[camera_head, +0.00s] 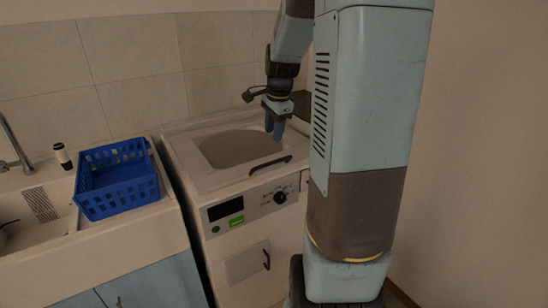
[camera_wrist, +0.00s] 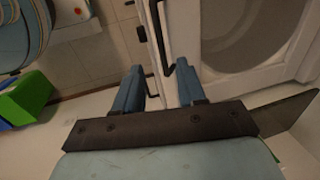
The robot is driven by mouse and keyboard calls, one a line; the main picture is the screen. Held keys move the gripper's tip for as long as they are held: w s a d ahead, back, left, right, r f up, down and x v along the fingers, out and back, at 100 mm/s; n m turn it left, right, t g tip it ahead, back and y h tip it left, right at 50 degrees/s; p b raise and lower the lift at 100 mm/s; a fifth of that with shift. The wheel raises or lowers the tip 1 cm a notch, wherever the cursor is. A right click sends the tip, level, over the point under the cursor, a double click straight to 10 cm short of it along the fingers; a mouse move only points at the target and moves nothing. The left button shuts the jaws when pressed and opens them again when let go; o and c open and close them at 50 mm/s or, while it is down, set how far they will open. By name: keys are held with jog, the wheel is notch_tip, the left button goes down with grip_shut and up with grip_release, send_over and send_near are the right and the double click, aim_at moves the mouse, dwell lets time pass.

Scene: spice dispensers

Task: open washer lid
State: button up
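The white washer (camera_head: 255,215) stands in the middle of the head view. Its lid (camera_head: 190,160) lies flat and shut on top, with a rounded sunken panel (camera_head: 240,147). A black bar handle (camera_head: 271,165) runs along the lid's front edge. In the wrist view the handle (camera_wrist: 161,38) reaches into the picture gap between the fingertips. My gripper (camera_head: 276,135) is above the lid, behind the handle in the head view. The wrist view shows its blue fingers (camera_wrist: 160,68) apart with nothing held. I cannot tell how far above the handle they are.
A blue basket (camera_head: 118,180) stands on the sink counter (camera_head: 140,230) left of the washer. A dark bottle (camera_head: 63,157) and a tap (camera_head: 15,145) are further left. The tiled wall (camera_head: 140,70) is close behind. The washer's front has a knob (camera_head: 280,197).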

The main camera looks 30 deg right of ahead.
aim_at(270, 163)
jog(key=f, duration=0.4)
jog(key=w+f, duration=0.1)
jog(key=f, duration=0.2)
jog(key=w+f, duration=0.1)
jog(key=f, duration=0.3)
jog(key=shift+w+f, duration=0.15)
jog(key=shift+f, duration=0.15)
jog(key=shift+c, duration=0.3)
grip_shut()
